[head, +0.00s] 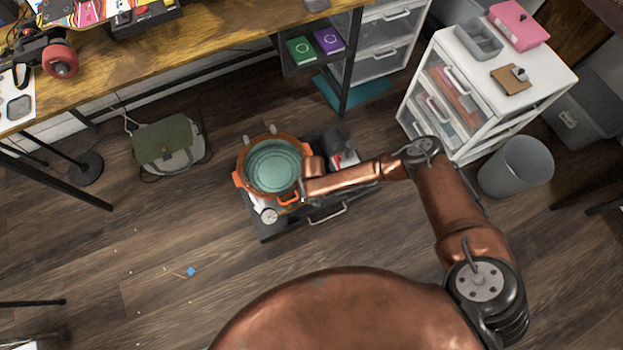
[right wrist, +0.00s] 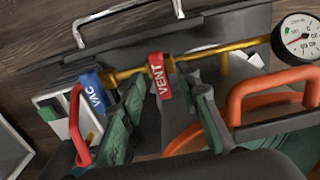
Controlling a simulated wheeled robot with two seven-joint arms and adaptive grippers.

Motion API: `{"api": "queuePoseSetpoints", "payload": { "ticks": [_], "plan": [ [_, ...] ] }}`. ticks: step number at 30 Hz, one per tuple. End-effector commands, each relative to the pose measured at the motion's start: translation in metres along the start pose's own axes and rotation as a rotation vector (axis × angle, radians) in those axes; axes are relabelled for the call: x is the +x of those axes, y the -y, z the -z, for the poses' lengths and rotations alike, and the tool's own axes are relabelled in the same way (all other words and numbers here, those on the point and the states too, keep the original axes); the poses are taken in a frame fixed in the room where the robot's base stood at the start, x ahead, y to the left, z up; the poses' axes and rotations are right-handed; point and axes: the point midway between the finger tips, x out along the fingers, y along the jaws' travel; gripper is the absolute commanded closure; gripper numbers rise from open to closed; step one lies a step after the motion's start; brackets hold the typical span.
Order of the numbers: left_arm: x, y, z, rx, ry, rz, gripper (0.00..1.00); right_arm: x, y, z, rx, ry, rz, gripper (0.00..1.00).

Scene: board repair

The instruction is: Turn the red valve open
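The red valve handle (right wrist: 158,76), marked VENT, sits on a brass pipe (right wrist: 128,74) in the right wrist view. My right gripper (right wrist: 168,92) has its two fingers spread apart, one on each side of the red handle, with visible gaps. I cannot tell whether either finger touches it. A blue valve handle (right wrist: 93,91), marked VAC, is on the same pipe to the left. In the head view my right arm reaches down to the orange pot (head: 240,181), and the red valve is too small or hidden there. My left gripper is not in view.
A pressure gauge (head: 269,215) is at the pot's front; it also shows in the right wrist view (right wrist: 299,40). The pot stands on a dark cart (head: 270,233). A white drawer unit (head: 545,80) and grey bin (head: 516,168) are to the right. Floor to the left is mostly clear.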

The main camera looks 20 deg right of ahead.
Motion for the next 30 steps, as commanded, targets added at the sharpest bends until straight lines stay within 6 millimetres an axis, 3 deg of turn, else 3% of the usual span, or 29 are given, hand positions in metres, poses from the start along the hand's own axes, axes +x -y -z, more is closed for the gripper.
{"api": "queuePoseSetpoints", "payload": {
  "ticks": [12, 25, 30],
  "plan": [
    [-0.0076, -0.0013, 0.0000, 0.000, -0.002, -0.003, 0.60, 0.0035, 0.0002, 0.0003, 0.000, -0.001, 0.000, 0.70],
    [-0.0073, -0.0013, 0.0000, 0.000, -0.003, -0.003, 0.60, 0.0037, -0.0001, 0.0000, 0.000, 0.000, 0.000, 1.00],
    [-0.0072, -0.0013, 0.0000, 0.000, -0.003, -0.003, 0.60, 0.0038, -0.0003, -0.0001, 0.000, 0.000, 0.000, 1.00]
  ]
}}
